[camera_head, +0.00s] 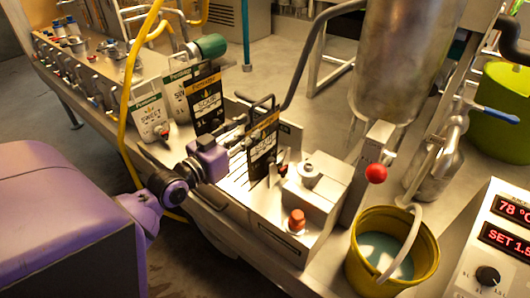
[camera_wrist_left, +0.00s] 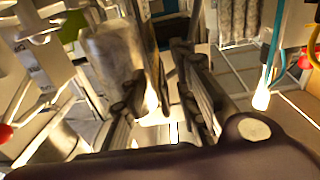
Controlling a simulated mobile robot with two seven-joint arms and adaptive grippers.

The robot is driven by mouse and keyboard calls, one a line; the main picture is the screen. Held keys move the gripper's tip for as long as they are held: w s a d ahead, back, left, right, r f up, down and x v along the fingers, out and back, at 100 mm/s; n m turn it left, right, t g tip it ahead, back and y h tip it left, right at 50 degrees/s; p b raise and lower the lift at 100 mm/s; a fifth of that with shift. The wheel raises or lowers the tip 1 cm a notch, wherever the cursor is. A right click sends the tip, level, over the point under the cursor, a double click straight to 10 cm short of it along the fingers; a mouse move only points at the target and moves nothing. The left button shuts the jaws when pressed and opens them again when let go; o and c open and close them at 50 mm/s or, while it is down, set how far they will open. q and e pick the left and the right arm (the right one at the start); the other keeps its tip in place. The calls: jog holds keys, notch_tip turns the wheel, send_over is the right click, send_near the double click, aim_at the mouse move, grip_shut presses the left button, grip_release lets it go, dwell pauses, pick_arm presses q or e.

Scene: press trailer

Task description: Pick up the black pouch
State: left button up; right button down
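Two black pouches with orange top bands and white print stand upright in the head view. One black pouch (camera_head: 207,104) is at the back beside white pouches, and the other black pouch (camera_head: 263,146) stands farther forward on the slatted metal part of the machine. My left gripper (camera_head: 250,132) is at the forward pouch, and its dark fingers partly overlap it. In the left wrist view, the fingers of my left gripper (camera_wrist_left: 163,100) are spread apart with a bright gap between them. Contact with the pouch cannot be made out. My right gripper is not in view.
White pouches with green bands (camera_head: 150,119) stand left of the back pouch. A red knob (camera_head: 376,173), an orange-red button (camera_head: 297,219) and a yellow bucket (camera_head: 424,262) are to the right. A steel tank (camera_head: 405,60) rises behind. A yellow hose (camera_head: 123,120) hangs near my left arm.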

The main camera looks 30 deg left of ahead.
aim_at(260, 124)
pick_arm(q)
jog(key=w, duration=0.3)
jog(key=w+d+p, duration=0.1)
jog(key=shift+w+r, duration=0.35)
jog(key=shift+w+f, duration=0.15)
jog(key=shift+w, duration=0.25)
grip_shut()
